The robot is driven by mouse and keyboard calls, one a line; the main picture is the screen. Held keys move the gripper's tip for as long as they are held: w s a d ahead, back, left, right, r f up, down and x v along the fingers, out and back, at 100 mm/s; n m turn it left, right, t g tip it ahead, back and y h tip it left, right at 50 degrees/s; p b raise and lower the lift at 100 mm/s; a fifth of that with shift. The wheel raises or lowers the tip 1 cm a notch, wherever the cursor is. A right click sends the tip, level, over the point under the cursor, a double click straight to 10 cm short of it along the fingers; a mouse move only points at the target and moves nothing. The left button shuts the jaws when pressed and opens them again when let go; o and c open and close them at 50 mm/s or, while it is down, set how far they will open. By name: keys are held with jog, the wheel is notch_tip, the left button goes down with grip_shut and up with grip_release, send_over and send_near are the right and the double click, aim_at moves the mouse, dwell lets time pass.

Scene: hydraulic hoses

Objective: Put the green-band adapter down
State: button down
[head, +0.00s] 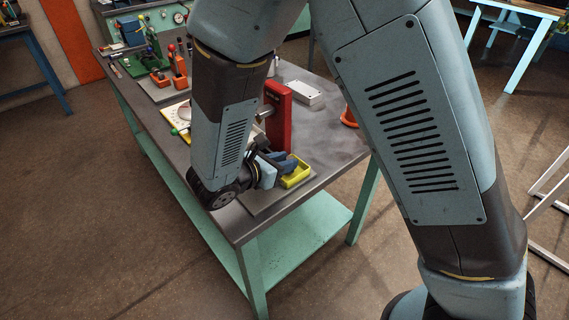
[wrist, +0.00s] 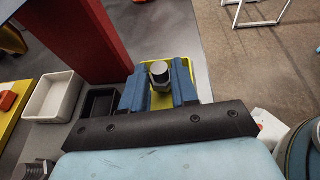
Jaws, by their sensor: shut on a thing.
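My gripper (wrist: 160,88) is shut on a metal adapter (wrist: 159,70) with a round dark top and a hex body, held between its two blue fingers. No green band shows on the part that I can see. A yellow tray (wrist: 193,70) lies beneath and around the fingertips in the wrist view. In the head view my gripper (head: 277,163) is beside the yellow tray (head: 298,175) near the table's front corner, and the adapter is hidden there. I cannot tell whether the adapter touches the tray.
A red upright (head: 278,117) stands close behind my gripper. A white bin (wrist: 42,112) and a black bin (wrist: 99,105) sit left of it in the wrist view. A white box (head: 306,94) lies farther back.

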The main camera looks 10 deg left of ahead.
jog(key=shift+f, duration=0.35)
jog(key=shift+f, duration=0.1)
jog(key=c, duration=0.9)
grip_release()
jog(key=shift+o, duration=0.2)
jog(key=v, duration=1.2)
